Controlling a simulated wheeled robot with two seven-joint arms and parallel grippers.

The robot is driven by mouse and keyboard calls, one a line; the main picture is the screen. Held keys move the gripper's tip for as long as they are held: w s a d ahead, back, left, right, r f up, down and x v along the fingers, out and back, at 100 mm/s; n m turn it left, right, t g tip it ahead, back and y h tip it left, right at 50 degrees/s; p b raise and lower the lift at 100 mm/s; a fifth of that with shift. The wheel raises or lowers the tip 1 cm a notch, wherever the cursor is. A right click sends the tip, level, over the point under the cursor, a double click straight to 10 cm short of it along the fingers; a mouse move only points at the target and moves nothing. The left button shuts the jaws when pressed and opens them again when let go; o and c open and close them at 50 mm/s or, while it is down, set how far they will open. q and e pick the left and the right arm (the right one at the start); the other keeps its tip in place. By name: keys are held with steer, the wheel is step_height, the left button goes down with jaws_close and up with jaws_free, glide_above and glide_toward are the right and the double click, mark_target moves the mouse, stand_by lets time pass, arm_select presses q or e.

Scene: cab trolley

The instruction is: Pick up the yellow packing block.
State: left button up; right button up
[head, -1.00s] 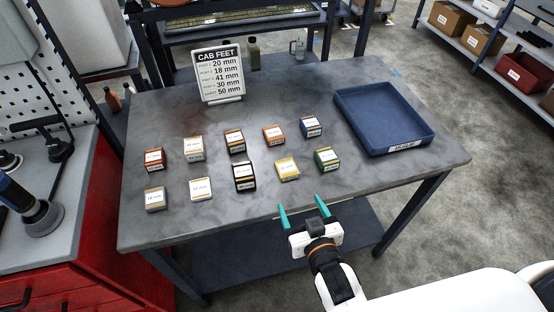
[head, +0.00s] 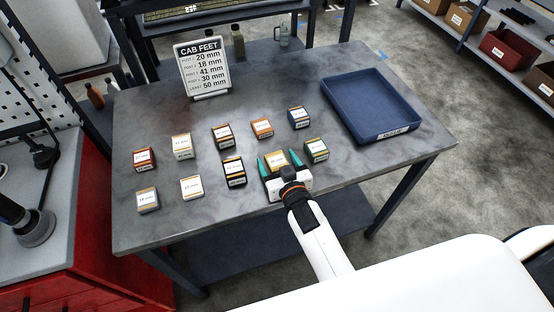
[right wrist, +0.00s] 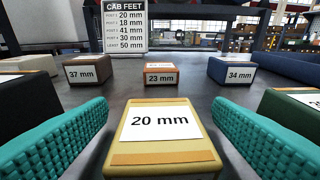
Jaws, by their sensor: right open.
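The yellow packing block (head: 277,160) stands in the front row on the table, and its label reads 20 mm in the right wrist view (right wrist: 160,145). My right gripper (head: 280,161) is open, with its teal fingers on either side of the yellow block. In the right wrist view the two fingers (right wrist: 158,140) flank the block with a visible gap on each side. The gripper body hides the block's near side in the head view. My left gripper is not in view.
A green block (head: 316,150) stands close on the right and a black block (head: 234,172) on the left. An orange block (head: 262,128) and a blue block (head: 298,117) stand behind. A blue tray (head: 393,134) lies at the right. A sign (head: 204,70) stands at the back.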

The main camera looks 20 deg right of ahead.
steer(key=shift+w+f, duration=0.15)
steer(key=shift+w, duration=0.25)
steer(key=c, duration=1.1)
